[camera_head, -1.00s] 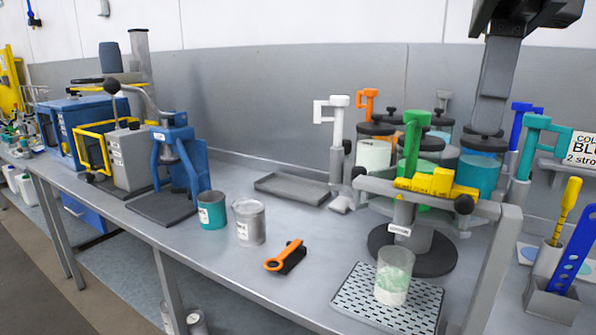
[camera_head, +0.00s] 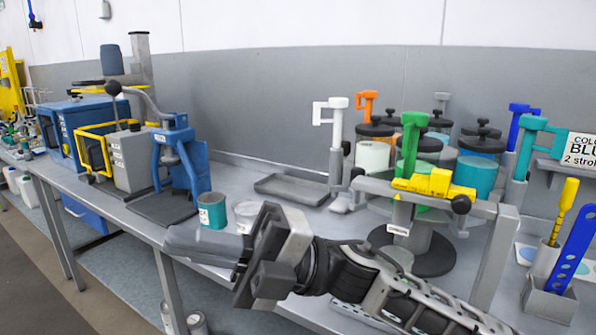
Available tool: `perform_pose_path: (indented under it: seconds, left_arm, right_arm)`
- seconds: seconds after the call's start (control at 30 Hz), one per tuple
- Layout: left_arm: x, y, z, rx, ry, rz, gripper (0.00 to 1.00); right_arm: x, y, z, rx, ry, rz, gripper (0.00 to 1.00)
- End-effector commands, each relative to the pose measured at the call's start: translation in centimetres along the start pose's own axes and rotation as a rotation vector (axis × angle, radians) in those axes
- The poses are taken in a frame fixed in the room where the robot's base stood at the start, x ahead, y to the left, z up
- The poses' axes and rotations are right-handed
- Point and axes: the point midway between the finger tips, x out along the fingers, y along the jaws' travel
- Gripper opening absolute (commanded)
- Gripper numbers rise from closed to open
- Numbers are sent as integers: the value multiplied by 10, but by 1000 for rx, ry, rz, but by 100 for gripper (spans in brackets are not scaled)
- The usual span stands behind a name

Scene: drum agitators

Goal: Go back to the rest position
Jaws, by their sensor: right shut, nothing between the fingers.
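My right gripper (camera_head: 178,243) reaches in from the lower right, its fingers pointing left in front of the bench edge. It is shut and empty. The drum dispenser shows several canisters, including a white one (camera_head: 372,154) and a teal one (camera_head: 476,176), under coloured pumps. A yellow slider (camera_head: 435,184) sits on its front bar. My left gripper is not in view.
The bench holds a blue press (camera_head: 182,160) on the left and a shallow grey tray (camera_head: 293,187) near the back wall. A grey holder (camera_head: 549,300) with a blue perforated strip (camera_head: 571,250) is at the right. My right arm covers much of the bench front.

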Motion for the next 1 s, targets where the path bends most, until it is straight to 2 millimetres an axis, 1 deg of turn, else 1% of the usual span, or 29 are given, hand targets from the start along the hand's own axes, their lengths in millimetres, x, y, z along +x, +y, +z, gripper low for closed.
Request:
perform_pose_path:
  seconds: [0.03, 0.07, 0.1, 0.17, 0.23, 0.27, 0.3, 0.33, 0.37, 0.4, 0.43, 0.47, 0.5, 0.57, 0.6, 0.67, 0.7, 0.77, 0.8, 0.9, 1.0]
  left_arm:
    - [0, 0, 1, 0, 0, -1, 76]
    - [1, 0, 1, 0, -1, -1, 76]
    - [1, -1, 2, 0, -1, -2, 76]
    - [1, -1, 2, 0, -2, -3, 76]
    - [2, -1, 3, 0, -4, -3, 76]
    - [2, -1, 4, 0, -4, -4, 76]
    - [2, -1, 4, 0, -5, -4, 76]
    - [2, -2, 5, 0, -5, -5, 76]
    - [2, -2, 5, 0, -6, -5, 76]
    - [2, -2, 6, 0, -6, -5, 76]
    - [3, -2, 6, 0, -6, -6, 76]
    - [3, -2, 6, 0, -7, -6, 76]
    - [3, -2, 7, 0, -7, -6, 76]
    - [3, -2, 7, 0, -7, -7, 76]
    - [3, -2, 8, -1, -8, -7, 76]
    - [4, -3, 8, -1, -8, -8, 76]
    - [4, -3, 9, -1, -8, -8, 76]
    - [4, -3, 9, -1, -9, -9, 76]
    - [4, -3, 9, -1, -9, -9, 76]
    - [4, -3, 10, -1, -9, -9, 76]
    - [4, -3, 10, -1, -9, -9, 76]
  right_arm:
    - [-11, -8, 9, 81, -109, 80, 0]
    - [-18, -12, 16, 125, -175, 124, 0]
    - [-31, -19, 25, 184, -267, 177, 0]
    - [-54, -31, 36, 277, -406, 254, 0]
    - [-86, -52, 46, 390, -576, 333, 0]
    - [-101, -63, 49, 440, -649, 365, 0]
    - [-124, -79, 51, 507, -750, 404, 0]
    - [-141, -92, 50, 558, -825, 432, 0]
    - [-159, -106, 48, 608, -901, 457, 0]
    - [-182, -126, 42, 677, -1003, 488, 0]
    - [-200, -140, 37, 726, -1075, 508, 0]
    - [-216, -154, 30, 771, -1145, 526, 0]
    - [-238, -173, 18, 833, -1236, 547, 0]
    - [-268, -201, -4, 918, -1367, 573, 0]
    - [-287, -218, -21, 974, -1453, 586, 0]
    - [-312, -243, -49, 1051, -1576, 601, 0]
    - [-327, -257, -69, 1098, -1650, 610, 0]
    - [-345, -275, -98, 1162, -1752, 617, 0]
    - [-356, -286, -116, 1198, -1812, 620, 0]
    - [-373, -303, -153, 1268, -1926, 623, 0]
    - [-382, -312, -176, 1306, -1993, 622, 0]
